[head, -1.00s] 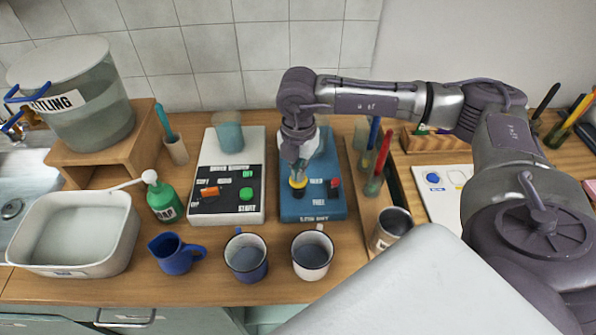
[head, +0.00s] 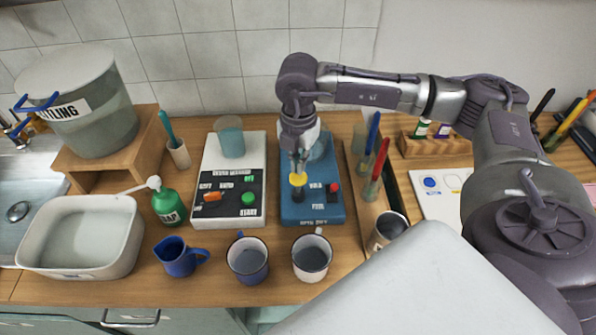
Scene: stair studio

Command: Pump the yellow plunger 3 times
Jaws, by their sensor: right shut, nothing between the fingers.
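The yellow plunger (head: 298,180) stands upright on the front left part of the blue device (head: 312,208), with a dark stem or base below its yellow cap. My right gripper (head: 299,168) points down directly over the plunger, shut with nothing in it. Its fingertips are at or just above the yellow cap; I cannot tell whether they touch it. A red knob (head: 333,187) sits to the right of the plunger on the same device. My left gripper does not show.
A white and black device (head: 231,165) with a green button stands to the left. Two mugs (head: 247,259) (head: 312,257) and a blue jug (head: 177,256) stand in front. A rack with upright coloured sticks (head: 375,165) and a metal cup (head: 389,228) are close on the right.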

